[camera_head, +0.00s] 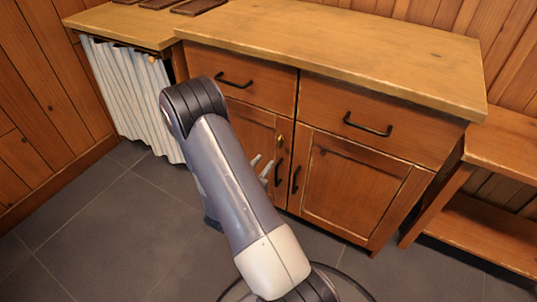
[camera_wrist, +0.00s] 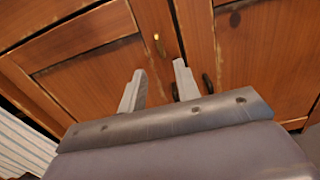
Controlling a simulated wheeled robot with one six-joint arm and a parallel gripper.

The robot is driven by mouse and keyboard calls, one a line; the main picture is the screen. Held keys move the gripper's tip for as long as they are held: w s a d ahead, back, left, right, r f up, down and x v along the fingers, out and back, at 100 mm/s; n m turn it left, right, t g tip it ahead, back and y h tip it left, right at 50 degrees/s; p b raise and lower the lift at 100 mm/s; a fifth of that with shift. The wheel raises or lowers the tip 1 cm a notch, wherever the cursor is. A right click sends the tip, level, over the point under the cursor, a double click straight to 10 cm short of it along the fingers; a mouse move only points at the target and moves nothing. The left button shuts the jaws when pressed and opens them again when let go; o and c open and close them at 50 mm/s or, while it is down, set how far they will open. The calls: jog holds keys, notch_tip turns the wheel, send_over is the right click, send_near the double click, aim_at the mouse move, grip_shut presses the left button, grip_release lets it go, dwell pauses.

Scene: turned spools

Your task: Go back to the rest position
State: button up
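My gripper (camera_head: 262,163) shows in the head view, partly behind my own forearm, in front of the wooden cabinet (camera_head: 365,185). In the wrist view my gripper (camera_wrist: 159,68) has its two grey fingers apart, with nothing between them. The fingers point toward the cabinet doors (camera_wrist: 95,65). A brass-coloured latch or key (camera_wrist: 157,42) and dark door handles show beyond the fingertips. I cannot tell the exact gap to the doors. No spool shows in either view.
The wooden worktop (camera_head: 340,42) above the drawers is bare. Dark flat pieces (camera_head: 198,6) lie on the left counter, above a pale curtain (camera_head: 130,95). A low wooden shelf (camera_head: 490,235) stands at right. Grey tiled floor (camera_head: 110,230) is clear at left.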

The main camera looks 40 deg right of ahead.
jog(key=shift+s+a, duration=0.2)
jog(key=shift+a, duration=0.25)
jog(key=shift+d, duration=0.1)
jog(key=b+x, duration=0.2)
jog(key=x, duration=0.8)
jog(key=shift+w+d+r, duration=0.1)
jog(key=shift+w+d, duration=0.05)
jog(key=shift+d, duration=0.15)
jog(key=shift+a, duration=0.1)
